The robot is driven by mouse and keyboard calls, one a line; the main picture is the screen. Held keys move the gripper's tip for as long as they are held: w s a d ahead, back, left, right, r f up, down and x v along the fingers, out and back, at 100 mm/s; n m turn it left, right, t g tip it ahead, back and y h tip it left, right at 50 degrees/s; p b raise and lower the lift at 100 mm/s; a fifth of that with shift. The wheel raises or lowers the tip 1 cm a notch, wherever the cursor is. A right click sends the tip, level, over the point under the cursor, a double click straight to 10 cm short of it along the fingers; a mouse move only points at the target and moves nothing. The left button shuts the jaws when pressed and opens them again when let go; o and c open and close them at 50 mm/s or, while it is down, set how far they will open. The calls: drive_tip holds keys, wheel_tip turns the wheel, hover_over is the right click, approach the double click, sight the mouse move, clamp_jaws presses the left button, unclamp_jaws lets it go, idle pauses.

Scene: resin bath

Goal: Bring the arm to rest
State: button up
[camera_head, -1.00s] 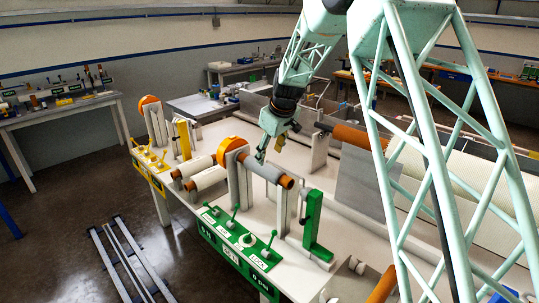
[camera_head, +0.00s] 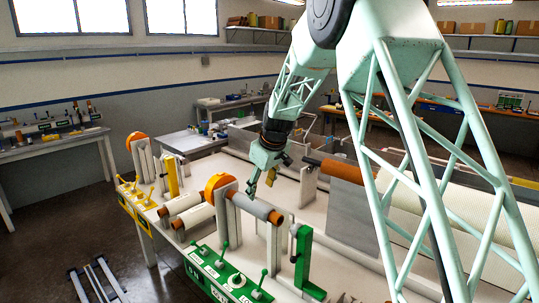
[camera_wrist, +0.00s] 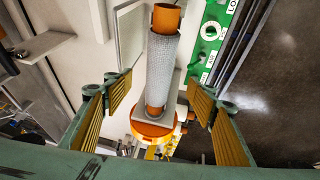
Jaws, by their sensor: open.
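My gripper (camera_head: 262,184) hangs from my green lattice arm above the white worktable (camera_head: 318,232), behind the grey roll with orange ends (camera_head: 250,206). In the wrist view, my gripper (camera_wrist: 160,108) is open, its yellow-padded fingers wide apart. The grey roll (camera_wrist: 161,66) lies beyond and between the fingers in that view, with an orange disc (camera_wrist: 152,130) at its lower end. Nothing is held. The gap between the fingers and the roll is hard to judge.
A green control panel (camera_head: 226,274) with levers lies along the front edge. A green upright (camera_head: 303,258) stands right of the roll. A brown roll with grey sheet (camera_head: 346,200) is farther right. A yellow panel (camera_head: 138,205) is at the left. Side benches line the walls.

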drive_tip(key=s+d+r+m+b, duration=0.1)
drive_tip(key=s+d+r+m, duration=0.1)
drive_tip(key=s+d+r, duration=0.6)
drive_tip(key=s+d+r+m+h+b, duration=0.1)
drive_tip(key=s+d+r+b, duration=0.15)
drive_tip(key=s, duration=0.95)
drive_tip(key=s+d+r+m+b, duration=0.15)
drive_tip(key=s+d+r, duration=0.4)
drive_tip(key=s, duration=0.55)
drive_tip(key=s+d+f+m+b, duration=0.1)
drive_tip(key=s+d, duration=0.2)
drive_tip(key=s, duration=0.9)
drive_tip(key=s+d+f+m+b, duration=0.1)
drive_tip(key=s+d+f+m, duration=0.1)
drive_tip(key=s, duration=1)
drive_tip(key=s+d+f+m+h+b, duration=0.1)
drive_tip(key=s+d, duration=0.3)
drive_tip(key=s, duration=0.8)
drive_tip(key=shift+f+m, duration=0.65)
drive_tip(key=shift+f, duration=0.05)
